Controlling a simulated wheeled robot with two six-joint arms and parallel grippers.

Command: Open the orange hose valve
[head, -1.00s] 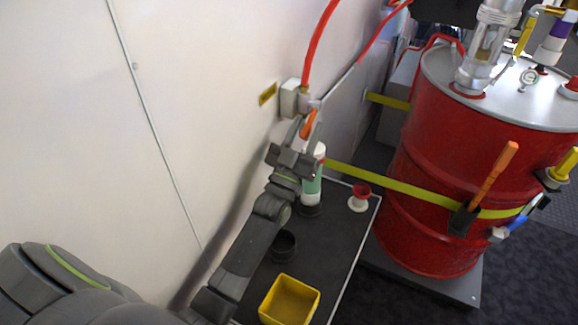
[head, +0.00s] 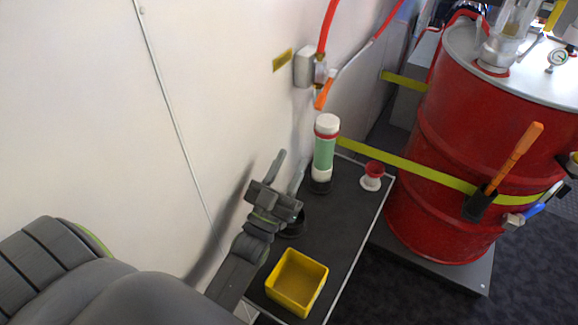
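A red hose (head: 327,28) comes down to the fitting from above. My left gripper (head: 292,164) is open and empty, below and left of the handle and clear of it. Its two fingers point up, with a gap between them, beside the white wall and over the near part of the black-topped table. Nothing covers the handle. My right gripper is not in view.
The black table (head: 336,222) holds a green and white cylinder (head: 324,148), a red and white spool-like piece (head: 372,176) and a yellow bin (head: 297,281). A red drum (head: 440,150) with a yellow strap stands right. The wall between gripper and valve is clear.

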